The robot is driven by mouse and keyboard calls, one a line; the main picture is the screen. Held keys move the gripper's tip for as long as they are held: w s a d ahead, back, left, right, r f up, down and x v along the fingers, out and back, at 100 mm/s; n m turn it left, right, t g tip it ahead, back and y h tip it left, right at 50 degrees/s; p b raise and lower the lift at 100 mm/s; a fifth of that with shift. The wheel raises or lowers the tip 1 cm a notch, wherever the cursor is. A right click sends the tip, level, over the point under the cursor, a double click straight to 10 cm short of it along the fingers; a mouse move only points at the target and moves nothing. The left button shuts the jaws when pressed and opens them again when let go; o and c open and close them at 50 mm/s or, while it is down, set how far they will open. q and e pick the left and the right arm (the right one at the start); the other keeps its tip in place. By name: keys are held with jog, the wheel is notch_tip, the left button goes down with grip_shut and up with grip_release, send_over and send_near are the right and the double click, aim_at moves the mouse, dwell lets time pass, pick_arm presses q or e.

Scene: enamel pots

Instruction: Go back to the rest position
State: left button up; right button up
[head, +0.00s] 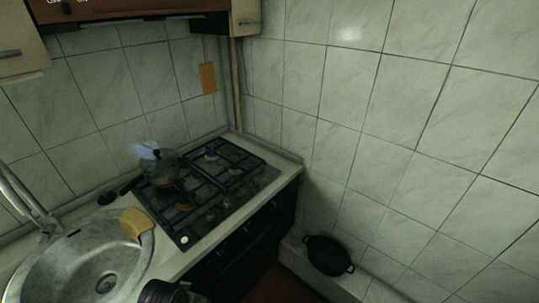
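Neither gripper's fingers show in the head view. A dark rounded shape at the bottom edge, left of the middle, may be part of my arm, but I cannot tell. A grey pot (161,170) stands on the left back part of the black gas stove (225,196). A pale bluish shape is over its top, too blurred to make out. A black pot (328,256) with two side handles sits low down by the right wall, beyond the stove.
A round steel sink (60,272) with a tap (28,205) is at the left. A yellow sponge (136,222) lies on its rim by the stove. Cabinets and a hood (120,10) hang above. Tiled walls close off the back and right.

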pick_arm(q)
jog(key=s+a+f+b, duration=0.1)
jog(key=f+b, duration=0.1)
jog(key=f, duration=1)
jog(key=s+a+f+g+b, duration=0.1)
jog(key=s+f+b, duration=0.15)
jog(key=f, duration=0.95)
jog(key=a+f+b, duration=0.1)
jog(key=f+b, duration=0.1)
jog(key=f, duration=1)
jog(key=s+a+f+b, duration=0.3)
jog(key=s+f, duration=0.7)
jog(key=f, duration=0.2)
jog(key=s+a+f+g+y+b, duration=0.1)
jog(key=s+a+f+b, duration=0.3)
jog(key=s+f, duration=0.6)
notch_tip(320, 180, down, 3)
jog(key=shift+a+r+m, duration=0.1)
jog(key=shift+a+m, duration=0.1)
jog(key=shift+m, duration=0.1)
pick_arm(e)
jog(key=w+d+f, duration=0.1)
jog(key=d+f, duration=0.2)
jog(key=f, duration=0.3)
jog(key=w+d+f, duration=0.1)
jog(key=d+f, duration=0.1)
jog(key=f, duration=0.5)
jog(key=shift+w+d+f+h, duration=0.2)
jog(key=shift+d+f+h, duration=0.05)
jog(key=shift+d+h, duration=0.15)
